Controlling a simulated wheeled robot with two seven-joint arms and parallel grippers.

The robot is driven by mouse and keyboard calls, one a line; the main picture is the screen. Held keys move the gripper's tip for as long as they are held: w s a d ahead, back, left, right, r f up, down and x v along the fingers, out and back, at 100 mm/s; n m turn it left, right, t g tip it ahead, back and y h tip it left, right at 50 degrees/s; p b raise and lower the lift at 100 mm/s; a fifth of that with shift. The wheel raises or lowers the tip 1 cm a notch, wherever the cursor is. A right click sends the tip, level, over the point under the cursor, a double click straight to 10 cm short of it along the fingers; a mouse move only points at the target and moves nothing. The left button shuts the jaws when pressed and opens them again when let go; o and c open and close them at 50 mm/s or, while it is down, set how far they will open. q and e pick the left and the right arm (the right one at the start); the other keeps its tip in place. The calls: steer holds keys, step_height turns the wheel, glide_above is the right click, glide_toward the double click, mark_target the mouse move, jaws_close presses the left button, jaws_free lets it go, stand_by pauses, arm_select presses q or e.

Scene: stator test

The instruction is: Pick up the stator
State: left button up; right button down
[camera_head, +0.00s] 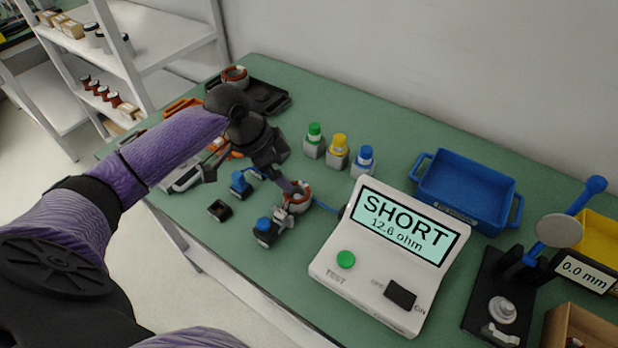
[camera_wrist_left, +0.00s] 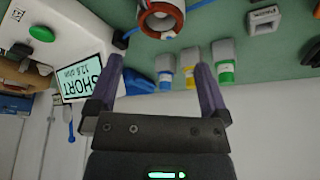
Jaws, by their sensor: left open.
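A stator (camera_head: 297,196), a ring with copper-red windings and a pale body, sits on the green table left of the tester. It also shows at the top edge of the left wrist view (camera_wrist_left: 160,18), partly cut off. My left gripper (camera_head: 283,182) is open and empty, with its fingers pointing down close to the stator. In the left wrist view the stator lies beyond the open fingertips (camera_wrist_left: 160,62). I cannot tell whether a finger touches it. A second, similar ring (camera_head: 235,75) rests on a black tray at the back left. My right gripper is not in view.
The white tester (camera_head: 372,262) reads SHORT, 12.6 ohm. Blue-topped clamps (camera_head: 266,228) stand beside the stator. Several capped bottles (camera_head: 338,152) stand behind it. A blue bin (camera_head: 467,190) and a black press stand (camera_head: 497,292) are on the right. The near-left table edge is close.

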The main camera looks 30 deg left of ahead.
mark_target(298, 196)
arm_select(q)
steer(key=b+x, duration=0.1)
steer(key=x, duration=0.2)
steer(key=b+x, duration=0.2)
steer(key=x, duration=0.1)
steer(key=b+x, duration=0.1)
steer(key=x, duration=0.2)
steer(key=shift+s+a+f, duration=0.25)
steer(key=shift+f, duration=0.15)
steer(key=shift+w+d+f, duration=0.1)
steer(key=shift+f, duration=0.15)
steer(key=shift+r, duration=0.1)
steer(key=c, duration=1.3)
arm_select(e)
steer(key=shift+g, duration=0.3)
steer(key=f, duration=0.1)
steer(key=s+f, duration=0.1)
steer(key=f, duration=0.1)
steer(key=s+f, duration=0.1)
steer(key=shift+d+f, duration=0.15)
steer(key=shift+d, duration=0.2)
